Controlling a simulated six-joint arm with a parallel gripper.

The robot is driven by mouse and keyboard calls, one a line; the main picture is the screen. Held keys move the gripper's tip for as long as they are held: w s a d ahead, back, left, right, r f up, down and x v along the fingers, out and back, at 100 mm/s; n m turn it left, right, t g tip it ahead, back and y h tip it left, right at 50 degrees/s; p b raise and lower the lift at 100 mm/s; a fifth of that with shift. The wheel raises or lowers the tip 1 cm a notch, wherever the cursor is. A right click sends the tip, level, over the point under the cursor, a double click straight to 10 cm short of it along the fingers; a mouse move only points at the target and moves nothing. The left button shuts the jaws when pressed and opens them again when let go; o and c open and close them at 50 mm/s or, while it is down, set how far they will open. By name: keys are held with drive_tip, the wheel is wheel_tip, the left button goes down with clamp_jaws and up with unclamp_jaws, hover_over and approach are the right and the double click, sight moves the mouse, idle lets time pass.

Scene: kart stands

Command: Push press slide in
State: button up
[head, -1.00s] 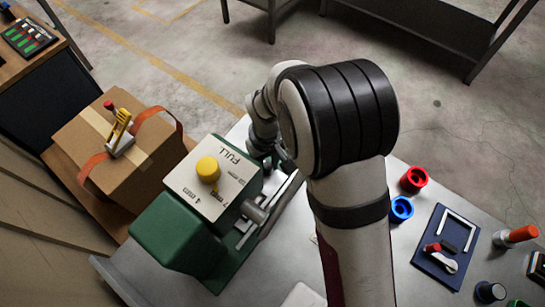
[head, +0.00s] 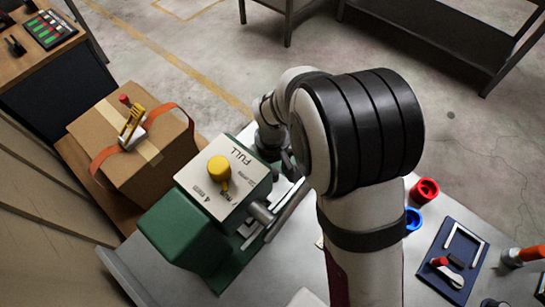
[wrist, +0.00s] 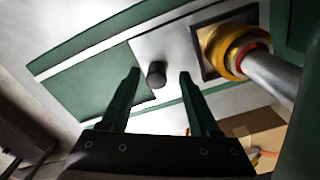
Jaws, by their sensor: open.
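The green press (head: 180,240) stands at the left end of the grey bench, with a white top plate marked FULL and a yellow knob (head: 218,168). Its bright metal slide (head: 290,207) runs along the right side, partly hidden by my arm. In the wrist view a silver strip (wrist: 178,50) carries a small dark round knob (wrist: 156,74) beside a green panel (wrist: 90,82). My gripper (wrist: 160,75) is open and empty, and the knob appears between its fingertips; I cannot tell whether they touch it. In the head view my gripper is mostly hidden behind the press and my arm.
A metal cylinder (wrist: 272,78) with a yellow and red collar (wrist: 235,50) is close right of my fingers. A cardboard box (head: 130,150) stands left of the press. Red (head: 425,190) and blue (head: 412,219) cups and a navy tray (head: 450,262) lie right of my arm.

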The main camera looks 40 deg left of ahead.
wheel_tip(320, 180, up, 15)
drive_tip(key=shift+f, duration=0.1)
idle(0.3)
